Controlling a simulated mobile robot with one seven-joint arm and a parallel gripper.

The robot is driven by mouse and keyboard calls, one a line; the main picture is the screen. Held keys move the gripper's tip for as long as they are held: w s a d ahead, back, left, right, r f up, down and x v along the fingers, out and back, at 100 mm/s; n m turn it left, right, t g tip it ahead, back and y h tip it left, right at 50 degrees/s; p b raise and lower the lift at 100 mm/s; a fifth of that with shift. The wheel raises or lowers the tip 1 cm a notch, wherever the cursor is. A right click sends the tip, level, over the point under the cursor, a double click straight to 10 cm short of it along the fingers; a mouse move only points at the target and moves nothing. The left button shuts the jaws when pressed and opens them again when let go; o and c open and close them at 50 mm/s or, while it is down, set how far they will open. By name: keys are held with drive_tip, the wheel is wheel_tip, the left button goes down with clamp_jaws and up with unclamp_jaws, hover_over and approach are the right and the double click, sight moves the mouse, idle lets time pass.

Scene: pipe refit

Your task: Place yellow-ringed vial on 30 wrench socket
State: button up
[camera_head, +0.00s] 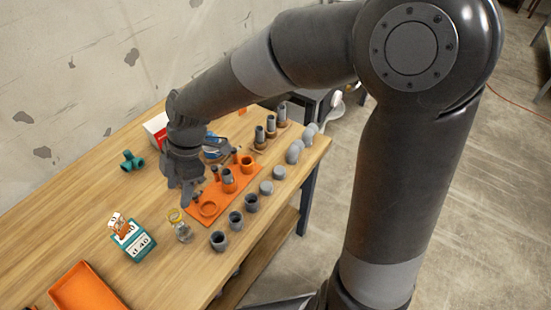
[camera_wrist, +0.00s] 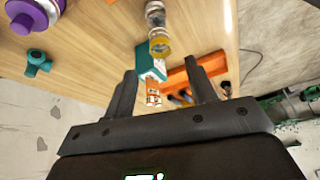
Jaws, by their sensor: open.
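The yellow-ringed vial (camera_head: 181,228) is clear glass and stands upright on the wooden table in the head view, near the front edge. It also shows in the wrist view (camera_wrist: 159,44), beyond my fingertips. My gripper (camera_head: 187,200) points down above the table, behind the vial and apart from it. In the wrist view its two fingers are spread with nothing held between them (camera_wrist: 163,82). Several grey sockets (camera_head: 236,221) stand in a row along the front edge. Their size marks are too small to read, so I cannot tell which is the 30.
An orange mat (camera_head: 197,218) with orange fittings lies behind the socket row. A teal box (camera_head: 148,252) with labelled cards stands left of the vial. An orange tray (camera_head: 88,288) is at the lower left, and a teal pipe fitting (camera_head: 132,161) lies farther back.

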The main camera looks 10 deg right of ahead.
drive_tip(key=d+r+m+t+h, duration=0.2)
drive_tip(key=d+m, duration=0.4)
drive_tip(key=d, duration=0.2)
drive_tip(key=d+r+m+t+h, duration=0.2)
drive_tip(key=d+r+m, duration=0.1)
drive_tip(key=d+m, duration=0.3)
drive_tip(key=s+d+r+m+t, duration=0.2)
drive_tip(key=s+d+r+m, duration=0.2)
drive_tip(key=d+m, duration=0.2)
drive_tip(key=s+d+r+m+t, duration=0.1)
drive_tip(key=s+d+r+m, duration=0.3)
drive_tip(key=d, duration=0.5)
drive_tip(key=shift+s+m+t, duration=0.15)
drive_tip(key=shift+m+t, duration=0.25)
drive_tip(key=shift+m, duration=0.5)
